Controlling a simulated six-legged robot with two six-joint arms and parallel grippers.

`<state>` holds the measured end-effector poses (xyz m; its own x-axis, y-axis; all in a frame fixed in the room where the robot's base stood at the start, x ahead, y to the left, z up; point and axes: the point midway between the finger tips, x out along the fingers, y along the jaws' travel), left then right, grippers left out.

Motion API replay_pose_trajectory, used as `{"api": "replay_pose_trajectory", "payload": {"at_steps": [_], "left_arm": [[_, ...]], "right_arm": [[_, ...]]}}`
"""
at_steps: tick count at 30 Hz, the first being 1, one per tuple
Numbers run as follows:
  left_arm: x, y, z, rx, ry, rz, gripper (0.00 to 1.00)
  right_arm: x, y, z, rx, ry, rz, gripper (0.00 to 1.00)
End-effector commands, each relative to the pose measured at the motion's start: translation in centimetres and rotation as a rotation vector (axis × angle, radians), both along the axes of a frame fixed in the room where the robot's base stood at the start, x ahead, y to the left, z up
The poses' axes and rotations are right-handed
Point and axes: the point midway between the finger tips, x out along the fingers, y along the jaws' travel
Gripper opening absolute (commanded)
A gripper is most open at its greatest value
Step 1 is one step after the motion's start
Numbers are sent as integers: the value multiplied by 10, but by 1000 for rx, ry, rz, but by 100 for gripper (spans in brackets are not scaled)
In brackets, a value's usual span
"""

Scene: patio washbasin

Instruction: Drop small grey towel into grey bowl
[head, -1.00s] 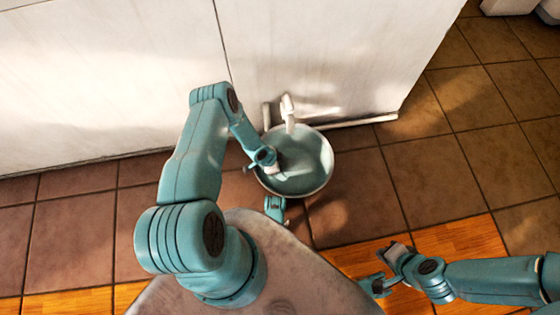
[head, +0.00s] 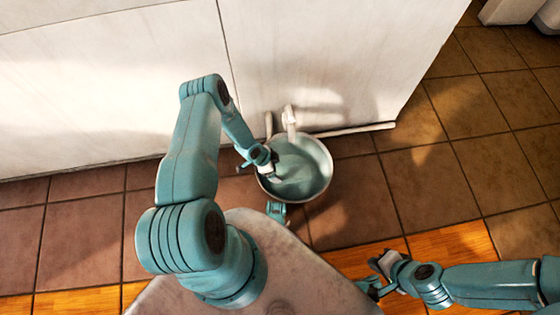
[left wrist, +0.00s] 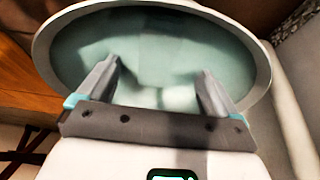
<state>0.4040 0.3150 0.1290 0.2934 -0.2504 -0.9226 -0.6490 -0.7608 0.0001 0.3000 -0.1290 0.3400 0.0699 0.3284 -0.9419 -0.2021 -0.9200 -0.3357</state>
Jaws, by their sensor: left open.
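The grey bowl (head: 326,183) is a round basin with a pale rim and a teal-grey inside. My left gripper (head: 268,166) is at the bowl's left rim in the head view. In the left wrist view, its two fingers are apart over the bowl's inside (left wrist: 160,50), with nothing between the tips. A small pale patch shows low in the bowl between the fingers; I cannot tell whether it is the small grey towel or light on the bowl. I cannot make out the towel for sure. My right gripper (head: 372,277) has its fingers apart at the lower right, away from the bowl.
A white tap (head: 289,120) stands behind the bowl, close to a pale wall (head: 100,80). A light rail (head: 355,130) runs along the wall's foot to the right. Brown tiles (head: 440,180) right of the bowl are clear.

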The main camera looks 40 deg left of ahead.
Motion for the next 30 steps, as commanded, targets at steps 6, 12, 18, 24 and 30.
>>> {"api": "replay_pose_trajectory", "payload": {"at_steps": [6, 12, 18, 24, 30], "left_arm": [[-12, 10, 40, 1, 1, 0, 93], [-11, -9, 63, -41, 22, 47, 93], [-27, -124, 153, -225, 232, 397, 93], [-89, -184, 220, -248, 440, 722, 93], [-110, -191, 235, -233, 490, 816, 93]], "right_arm": [[-4, 4, 21, 4, 7, 18, 0], [-5, 5, 23, 4, 8, 22, 0], [-5, 5, 22, 4, 8, 22, 0], [-5, 5, 22, 4, 7, 22, 0], [-5, 5, 22, 4, 7, 22, 0]]}}
